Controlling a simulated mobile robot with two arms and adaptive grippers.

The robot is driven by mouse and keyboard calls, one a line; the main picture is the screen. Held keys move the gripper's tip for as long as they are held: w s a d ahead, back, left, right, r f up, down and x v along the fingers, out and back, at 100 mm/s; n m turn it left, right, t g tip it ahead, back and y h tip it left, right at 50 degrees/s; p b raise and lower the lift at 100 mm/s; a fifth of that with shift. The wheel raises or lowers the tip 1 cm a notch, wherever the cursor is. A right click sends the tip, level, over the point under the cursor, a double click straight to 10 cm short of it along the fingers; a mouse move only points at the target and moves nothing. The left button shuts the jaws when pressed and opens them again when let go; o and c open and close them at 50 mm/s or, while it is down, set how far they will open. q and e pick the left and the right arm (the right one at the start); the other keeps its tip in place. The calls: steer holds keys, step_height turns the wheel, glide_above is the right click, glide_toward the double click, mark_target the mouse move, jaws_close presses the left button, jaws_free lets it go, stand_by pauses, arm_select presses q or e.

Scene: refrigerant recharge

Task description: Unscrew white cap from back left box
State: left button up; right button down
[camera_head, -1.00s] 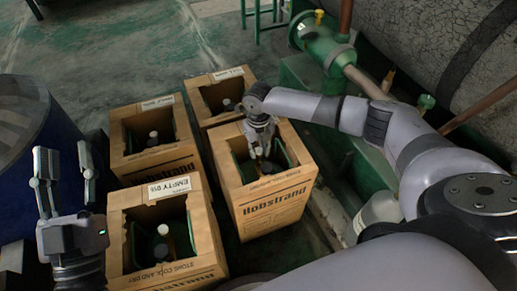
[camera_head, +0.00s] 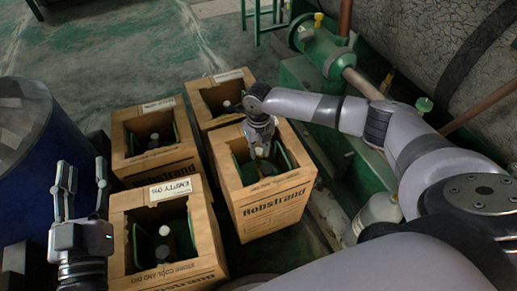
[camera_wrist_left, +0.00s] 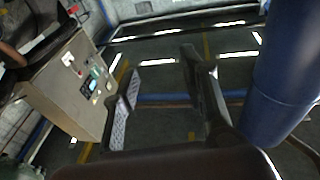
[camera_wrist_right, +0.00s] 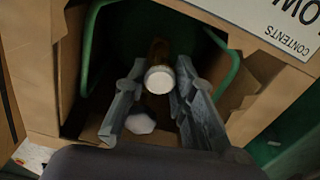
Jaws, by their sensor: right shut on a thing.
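No gripper is at that box. My right gripper (camera_head: 262,152) reaches down into the nearer right box (camera_head: 268,208). In the right wrist view its fingers are shut on a round white cap (camera_wrist_right: 159,80) atop a brownish neck, inside a green collar. A second pale cap (camera_wrist_right: 140,123) lies below it there. My left gripper (camera_head: 83,180) is raised at the left, fingers apart and empty; the left wrist view also shows them spread.
A back right box (camera_head: 208,82) and a front left box (camera_head: 205,225) stand close by. A blue drum (camera_head: 45,170) is at the left. Green pipework (camera_head: 325,45) and a large grey tank (camera_head: 430,50) bound the right. Open floor lies at the back.

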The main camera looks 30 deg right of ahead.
steer(key=shift+r+p, duration=0.3)
steer(key=shift+r, duration=0.05)
arm_select(q)
steer(key=shift+a+f+g+y, duration=0.2)
steer(key=shift+f+g, duration=0.3)
steer(key=shift+f, duration=0.45)
steer(key=shift+a+f+g+y, duration=0.1)
steer(key=shift+f+g+y, duration=0.1)
steer(key=shift+f+g, duration=0.55)
steer(key=shift+f+t, duration=0.15)
steer(key=shift+t, duration=0.1)
